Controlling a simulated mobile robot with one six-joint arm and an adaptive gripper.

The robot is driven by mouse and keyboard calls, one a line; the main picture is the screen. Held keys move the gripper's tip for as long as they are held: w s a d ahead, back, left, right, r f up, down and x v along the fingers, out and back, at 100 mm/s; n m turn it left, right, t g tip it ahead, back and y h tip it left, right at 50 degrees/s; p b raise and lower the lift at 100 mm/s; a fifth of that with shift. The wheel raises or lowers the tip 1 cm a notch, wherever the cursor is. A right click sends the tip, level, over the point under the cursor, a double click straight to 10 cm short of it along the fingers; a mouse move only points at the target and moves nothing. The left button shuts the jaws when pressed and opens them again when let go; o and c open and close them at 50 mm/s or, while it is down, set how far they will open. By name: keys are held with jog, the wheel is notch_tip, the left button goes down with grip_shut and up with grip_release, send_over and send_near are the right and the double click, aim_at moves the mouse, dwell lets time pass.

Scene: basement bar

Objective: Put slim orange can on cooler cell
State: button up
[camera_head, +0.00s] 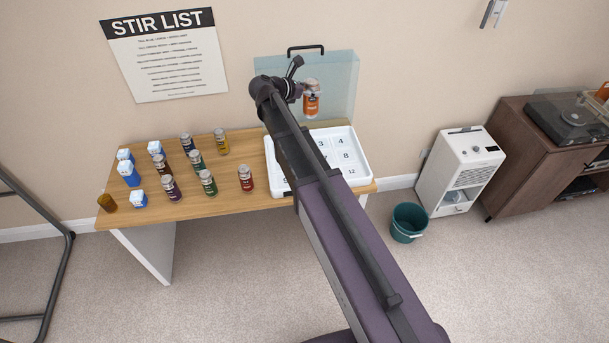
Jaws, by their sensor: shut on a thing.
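A slim orange can (311,103) with a dark label mark is held upright in front of the raised clear lid, above the back of the cooler. My gripper (301,90) is shut on the can near its top; the fingers are small and partly hidden by the wrist. The cooler (362,176) is a white tray on the right end of the table, with numbered cells such as 3, 4, 8 and 12 showing. My arm hides the cooler's left and middle cells. The visible cells look empty.
The wooden table (240,200) holds several slim cans on its left and middle, blue-and-white cartons (128,174) and an amber cup (107,203). The clear lid (340,85) with a black handle stands open behind the cooler. A teal bin (408,222) and white appliance (460,170) stand right.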

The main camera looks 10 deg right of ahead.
jog(key=shift+a, duration=0.2)
dwell(0.3)
jog(key=shift+s+a+f+b, duration=0.1)
jog(key=shift+s+f+b, duration=0.05)
jog(key=shift+f+b, duration=0.4)
jog(key=s+a+f+b, duration=0.2)
jog(key=s+f+b, duration=0.2)
jog(key=f+b, duration=0.5)
jog(key=s+a+f+b, duration=0.2)
jog(key=s+f+b, duration=0.3)
jog(key=f+b, duration=0.4)
jog(key=s+a+f+b, duration=0.2)
jog(key=s+f+b, duration=0.3)
jog(key=f+b, duration=0.4)
jog(key=shift+a+f+b, duration=0.15)
jog(key=shift+f+b, duration=0.15)
jog(key=shift+b, duration=0.15)
jog(key=shift+w, duration=0.1)
jog(key=w+d, duration=0.3)
jog(key=w, duration=0.4)
jog(key=w+d+f+b, duration=0.1)
jog(key=w+d, duration=0.2)
jog(key=w, duration=0.4)
jog(key=shift+w+d+f, duration=0.2)
jog(key=shift+w+d, duration=0.05)
jog(key=shift+w, duration=0.05)
jog(key=shift+f+b, duration=0.15)
jog(key=shift+b, duration=0.2)
jog(key=shift+f+b, duration=1.6)
jog(key=shift+f, duration=0.05)
